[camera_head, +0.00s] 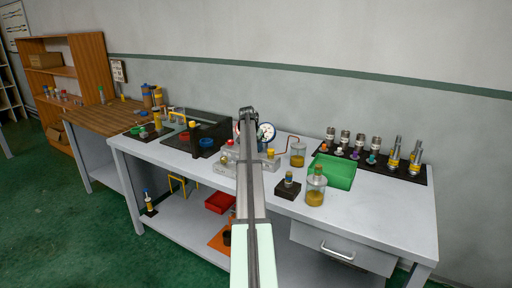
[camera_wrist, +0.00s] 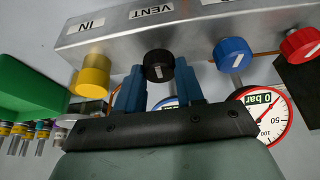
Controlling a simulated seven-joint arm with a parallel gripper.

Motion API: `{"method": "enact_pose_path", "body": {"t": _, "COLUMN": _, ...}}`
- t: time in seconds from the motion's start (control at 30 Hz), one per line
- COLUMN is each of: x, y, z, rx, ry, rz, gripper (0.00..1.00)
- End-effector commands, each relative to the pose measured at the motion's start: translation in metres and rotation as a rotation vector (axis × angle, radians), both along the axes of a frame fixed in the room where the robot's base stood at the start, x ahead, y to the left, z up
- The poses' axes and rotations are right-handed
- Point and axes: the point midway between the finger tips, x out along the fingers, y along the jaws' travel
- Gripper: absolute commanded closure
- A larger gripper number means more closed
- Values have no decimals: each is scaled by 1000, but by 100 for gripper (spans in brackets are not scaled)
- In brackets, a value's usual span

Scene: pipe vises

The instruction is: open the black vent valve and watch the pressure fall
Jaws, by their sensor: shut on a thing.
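The black vent valve (camera_wrist: 158,62) sits under the VENT label on the metal manifold (camera_wrist: 195,32) in the wrist view. My gripper (camera_wrist: 158,88) has its blue fingers on either side of the knob, shut on it. A small white mark shows on the knob's face. The red-rimmed gauge (camera_wrist: 270,120) has a green "0 bar" label. A blue-rimmed gauge (camera_wrist: 168,103) is mostly hidden behind my gripper. In the head view my arm hides the black valve and part of the manifold (camera_head: 222,168); the blue-rimmed gauge (camera_head: 266,132) shows beside the arm.
A yellow knob (camera_wrist: 93,76) by the IN label, a blue knob (camera_wrist: 232,54) and a red knob (camera_wrist: 300,44) flank the valve. Bare bench top (camera_head: 380,215) lies at the front right.

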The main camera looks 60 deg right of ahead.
Motion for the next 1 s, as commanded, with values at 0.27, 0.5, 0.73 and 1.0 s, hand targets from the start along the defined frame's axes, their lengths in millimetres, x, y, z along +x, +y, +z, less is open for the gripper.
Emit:
{"method": "enact_pose_path", "body": {"t": 0.27, "x": -1, "y": 0, "z": 0, "rx": -1, "ry": -2, "rz": 103, "gripper": 93}}
{"method": "enact_pose_path", "body": {"t": 0.5, "x": -3, "y": -1, "z": 0, "rx": -1, "ry": -2, "rz": 299, "gripper": 93}}
{"method": "enact_pose_path", "body": {"t": 0.73, "x": -4, "y": -1, "z": 0, "rx": -1, "ry": -2, "rz": 518, "gripper": 93}}
{"method": "enact_pose_path", "body": {"t": 1.0, "x": -5, "y": -3, "z": 1, "rx": -1, "ry": -2, "rz": 775, "gripper": 93}}
